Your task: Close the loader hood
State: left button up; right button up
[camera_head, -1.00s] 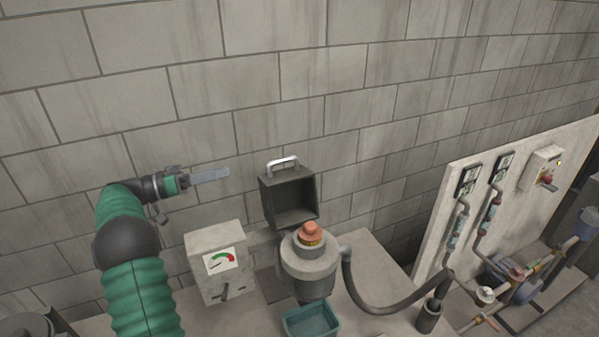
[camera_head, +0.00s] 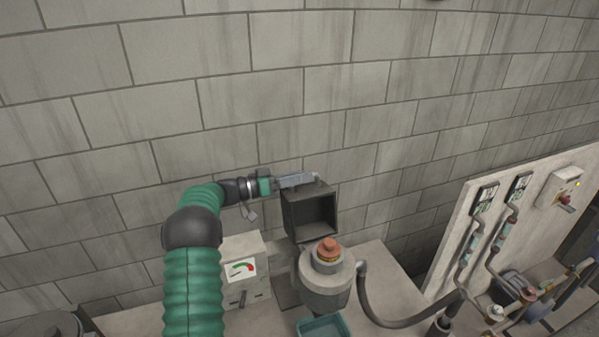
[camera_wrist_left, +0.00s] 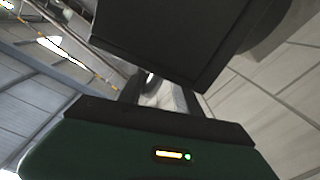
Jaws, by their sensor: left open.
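The loader hood (camera_head: 309,214) is a dark open box, raised above the loader, its hollow facing the camera. Below it is the round grey loader body (camera_head: 325,283) with an orange-red piece (camera_head: 328,248) on top. My left gripper (camera_head: 300,181) is at the hood's top edge, where it covers most of the pale handle (camera_head: 317,177). In the left wrist view the dark hood (camera_wrist_left: 165,38) fills the upper middle, and the fingers (camera_wrist_left: 160,98) stand apart with a pale shape between them. I cannot tell whether they touch the handle. My right gripper is not in view.
A gauge box (camera_head: 244,270) stands left of the loader, close to my left arm. A teal bin (camera_head: 323,328) is in front. A dark hose (camera_head: 385,318) runs right toward a panel (camera_head: 530,205) with pipes. The block wall is close behind the hood.

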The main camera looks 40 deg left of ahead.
pick_arm(q)
jog(key=shift+w+d, duration=0.1)
jog(key=shift+w, duration=0.05)
jog(key=shift+s+d+r, duration=0.2)
jog(key=shift+d, duration=0.35)
jog(key=shift+c, duration=0.2)
jog(key=shift+d+r, duration=0.2)
jog(key=shift+d, duration=0.2)
jog(key=c, duration=0.5)
jog(key=shift+c, duration=1.1)
jog(key=shift+a+f, duration=0.25)
jog(key=shift+a, duration=0.3)
grip_shut()
jog(key=shift+d, duration=0.1)
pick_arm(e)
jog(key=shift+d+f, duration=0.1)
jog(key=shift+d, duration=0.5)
